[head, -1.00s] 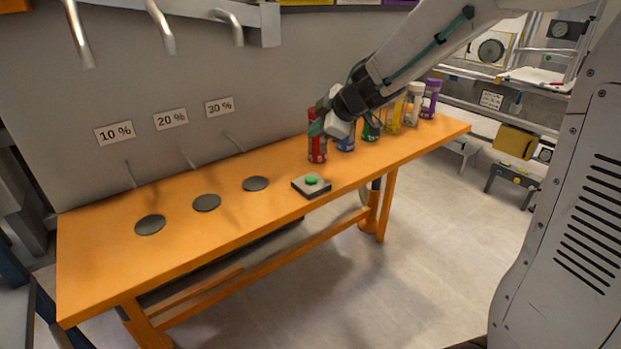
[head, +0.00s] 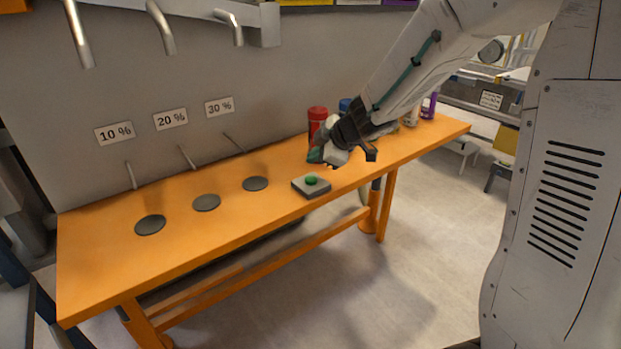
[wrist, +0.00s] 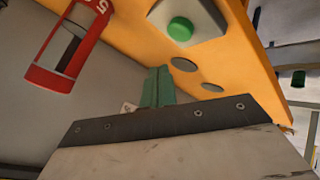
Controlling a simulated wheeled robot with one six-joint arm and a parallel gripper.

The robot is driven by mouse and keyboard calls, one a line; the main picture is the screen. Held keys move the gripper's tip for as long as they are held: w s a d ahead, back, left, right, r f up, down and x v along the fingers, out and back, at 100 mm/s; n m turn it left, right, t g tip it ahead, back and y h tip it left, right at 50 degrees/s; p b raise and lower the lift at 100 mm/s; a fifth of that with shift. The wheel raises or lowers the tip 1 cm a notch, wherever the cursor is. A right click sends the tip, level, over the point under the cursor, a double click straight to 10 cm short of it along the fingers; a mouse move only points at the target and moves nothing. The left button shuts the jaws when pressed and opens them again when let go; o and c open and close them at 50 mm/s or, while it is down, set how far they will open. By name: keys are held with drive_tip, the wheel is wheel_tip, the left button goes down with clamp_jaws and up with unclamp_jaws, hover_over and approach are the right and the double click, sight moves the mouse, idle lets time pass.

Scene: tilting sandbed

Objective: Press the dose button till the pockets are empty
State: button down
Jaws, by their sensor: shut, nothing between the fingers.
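The dose button is a green round button (head: 311,180) on a grey box (head: 298,187) near the front edge of the orange bench. The green button (wrist: 180,29) also shows at the top of the wrist view. My gripper (head: 316,156) is a little above and behind the button, apart from it. Its green fingers (wrist: 157,86) are shut and empty in the wrist view. A red canister (head: 317,117) stands just behind my gripper, and its lower part is partly hidden. I cannot identify any pockets in these views.
The orange bench (head: 110,262) has several dark round discs, such as one (head: 255,183) left of the button. Labels such as 10 % (head: 115,133) mark the wall. More canisters, including a blue one (head: 345,104), stand at right, partly hidden by my arm.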

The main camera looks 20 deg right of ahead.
sight(307, 176)
drive_tip(key=shift+f, duration=1.45)
idle(1.0)
drive_tip(key=shift+f, duration=0.4)
drive_tip(key=shift+f, duration=0.5)
idle(0.6)
drive_tip(key=shift+r, duration=0.95)
drive_tip(key=shift+r, duration=2.5)
